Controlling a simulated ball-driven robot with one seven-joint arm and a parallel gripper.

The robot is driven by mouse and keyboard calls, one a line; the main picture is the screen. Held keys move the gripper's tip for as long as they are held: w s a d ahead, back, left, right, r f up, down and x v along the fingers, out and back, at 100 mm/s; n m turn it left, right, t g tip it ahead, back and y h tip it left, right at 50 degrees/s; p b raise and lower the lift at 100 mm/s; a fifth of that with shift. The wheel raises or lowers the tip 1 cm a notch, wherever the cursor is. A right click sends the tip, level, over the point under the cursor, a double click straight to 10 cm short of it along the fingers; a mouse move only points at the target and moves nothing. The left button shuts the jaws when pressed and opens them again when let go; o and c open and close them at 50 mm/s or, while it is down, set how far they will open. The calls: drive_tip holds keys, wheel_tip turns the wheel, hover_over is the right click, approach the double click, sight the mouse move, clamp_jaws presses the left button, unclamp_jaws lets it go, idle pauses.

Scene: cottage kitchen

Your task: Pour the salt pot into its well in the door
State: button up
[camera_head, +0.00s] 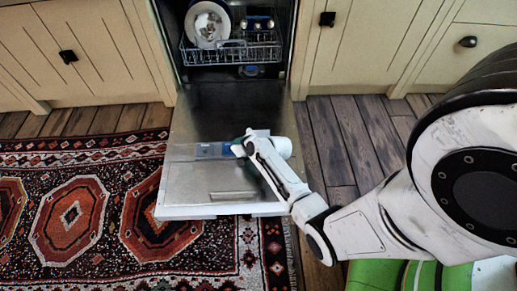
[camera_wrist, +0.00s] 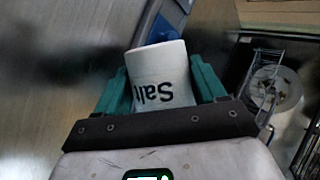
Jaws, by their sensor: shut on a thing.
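The white salt pot (camera_wrist: 162,65) has "Salt" on it in dark letters, which read upside down in the wrist view. My gripper (camera_wrist: 160,82), with its teal fingers, is shut on the pot from both sides. In the head view the pot (camera_head: 282,147) shows at my gripper (camera_head: 247,147), above the right part of the open dishwasher door (camera_head: 225,108). The pot looks tipped over. A blue part (camera_head: 211,150) shows on the door just left of the gripper, and blue (camera_wrist: 163,30) also shows beyond the pot. The well's opening and any salt are hidden.
The dishwasher's lower rack (camera_head: 232,52) holds a white plate (camera_head: 208,25) and other items. Cream cabinets (camera_head: 95,45) stand on both sides. A patterned rug (camera_head: 70,215) lies left of the door, with wooden floor (camera_head: 345,140) to its right.

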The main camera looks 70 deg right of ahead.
drive_tip(key=shift+a+f, duration=0.1)
drive_tip(key=shift+f, duration=0.15)
drive_tip(key=shift+w+r+g+h+p, duration=0.1)
drive_tip(key=shift+r+g+h+p, duration=0.2)
drive_tip(key=shift+p, duration=0.35)
drive_tip(key=shift+a+n+h+p, duration=0.1)
drive_tip(key=shift+n+h+p, duration=0.35)
drive_tip(key=shift+p, duration=0.35)
drive_tip(key=shift+n+g+h, duration=0.25)
drive_tip(key=shift+g, duration=0.25)
drive_tip(key=shift+w+f+h+b, duration=0.1)
drive_tip(key=shift+f+h+b, duration=0.05)
drive_tip(key=shift+h+b, duration=0.15)
